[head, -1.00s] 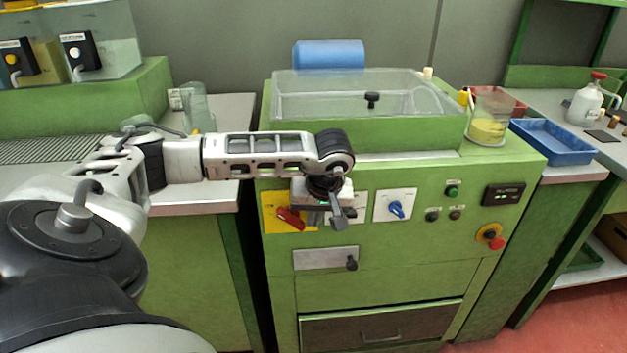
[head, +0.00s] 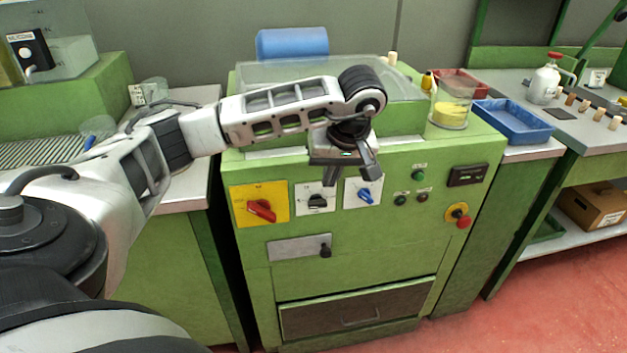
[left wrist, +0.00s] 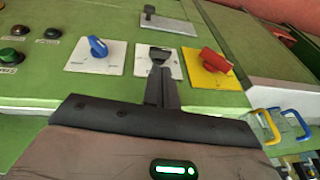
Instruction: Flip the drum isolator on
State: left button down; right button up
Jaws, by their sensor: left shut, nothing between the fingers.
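The green machine's front has three rotary switches in a row: a red handle (head: 262,210) on a yellow plate, a black handle (head: 318,201) on a white plate, and a blue handle (head: 365,196) on a white plate. Their labels are too small to read, so I cannot tell which is the drum isolator. The red handle (left wrist: 215,60) and blue handle (left wrist: 97,46) also show in the left wrist view. My left gripper (head: 370,168) is shut and empty, in front of the panel near the black and blue switches. Its closed fingers (left wrist: 161,88) overlap the black switch in the wrist view.
Push buttons (head: 418,175) and a red stop button on yellow (head: 463,221) sit to the right. A metal plate with a black knob (head: 325,250) is below the switches. A clear lid and a beaker (head: 450,108) are on top. The space before the panel is clear.

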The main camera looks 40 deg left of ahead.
pick_arm(q)
jog(key=shift+w+d+r, duration=0.15)
jog(key=shift+d+r, duration=0.1)
jog(key=shift+r, duration=0.05)
pick_arm(e)
jog(key=shift+r, duration=0.15)
jog(key=shift+c, duration=0.3)
